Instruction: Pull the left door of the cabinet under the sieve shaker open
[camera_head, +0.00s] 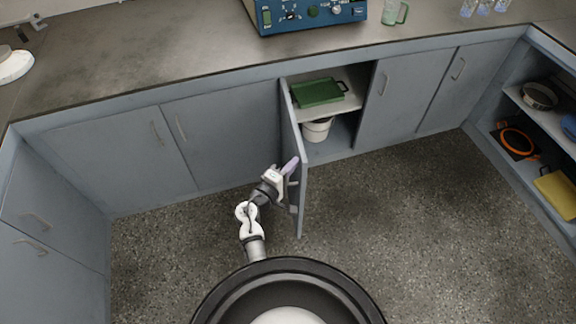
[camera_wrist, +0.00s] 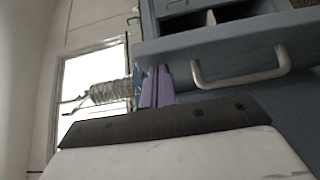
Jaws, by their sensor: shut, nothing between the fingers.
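The sieve shaker (camera_head: 305,14) is the blue unit on the worktop, partly cut off at the top. Below it, the left cabinet door (camera_head: 301,200) stands swung out into the room, seen nearly edge-on. Its handle (camera_wrist: 240,78) shows in the wrist view as a pale bar on the door. My gripper (camera_head: 290,165) is at the door's left, outer face. Its purple fingers are together and empty, and they also show in the wrist view (camera_wrist: 157,88) to the left of the handle, not around it. Whether they touch the door cannot be told.
The open cabinet holds a green tray (camera_head: 318,92) on its shelf and a white pot (camera_head: 317,130) below. The right door (camera_head: 386,100) is closed. Open shelves (camera_head: 545,110) stand at the far right. The floor (camera_head: 400,230) right of the open door is clear.

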